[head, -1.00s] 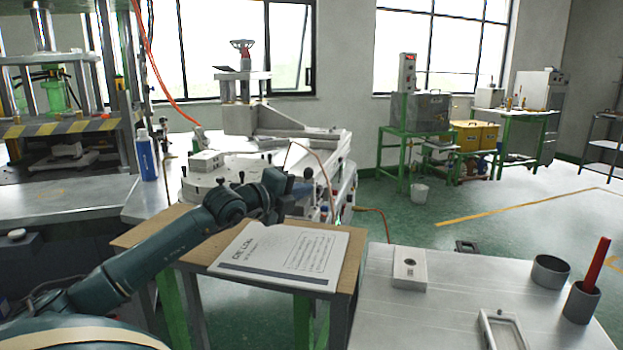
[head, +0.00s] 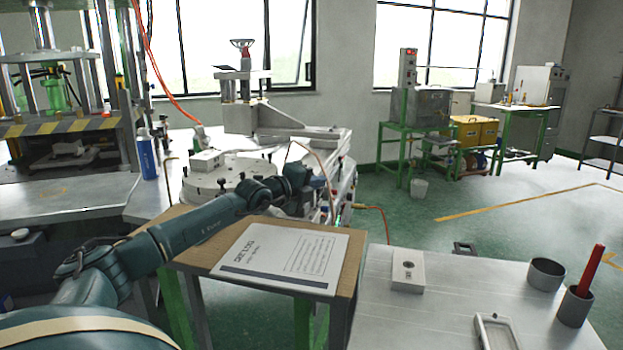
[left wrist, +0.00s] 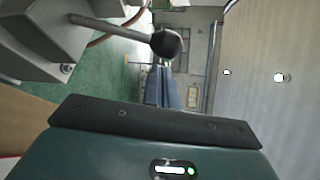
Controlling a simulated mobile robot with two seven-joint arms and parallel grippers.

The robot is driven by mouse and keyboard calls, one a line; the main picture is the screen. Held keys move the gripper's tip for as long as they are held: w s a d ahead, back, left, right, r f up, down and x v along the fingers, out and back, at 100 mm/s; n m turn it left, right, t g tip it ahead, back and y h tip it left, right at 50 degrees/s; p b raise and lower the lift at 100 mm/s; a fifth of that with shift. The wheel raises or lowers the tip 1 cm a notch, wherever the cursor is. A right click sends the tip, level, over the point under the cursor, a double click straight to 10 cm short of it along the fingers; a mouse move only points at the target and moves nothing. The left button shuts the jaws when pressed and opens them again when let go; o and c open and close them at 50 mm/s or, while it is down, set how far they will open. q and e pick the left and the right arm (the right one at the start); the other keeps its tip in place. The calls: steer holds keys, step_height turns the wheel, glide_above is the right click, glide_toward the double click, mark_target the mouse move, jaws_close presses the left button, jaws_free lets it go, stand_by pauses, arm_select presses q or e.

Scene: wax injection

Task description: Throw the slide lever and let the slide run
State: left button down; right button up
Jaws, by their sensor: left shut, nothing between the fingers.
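The slide lever shows in the left wrist view as a thin metal rod with a round black knob (left wrist: 166,42), angled out from a grey metal block at upper left. My left gripper (left wrist: 160,72) is shut and empty; its blue-grey fingers point towards the knob. The knob overlaps the fingertips' end in that view, and I cannot tell whether they touch. In the head view my left gripper (head: 318,183) is at the right front side of the white injection machine (head: 290,150), and my arm hides part of the machine there. My right gripper is not in view.
A wooden-topped stand with a printed sheet (head: 284,254) lies beneath and in front of my left arm. A metal table (head: 450,300) with a small block, cups and a red stick is at lower right. A press (head: 65,110) stands at left. Green floor is open at right.

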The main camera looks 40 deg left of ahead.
arm_select(q)
steer(key=shift+s+a+r, duration=0.1)
steer(key=shift+s+a, duration=0.15)
steer(key=shift+a, duration=0.4)
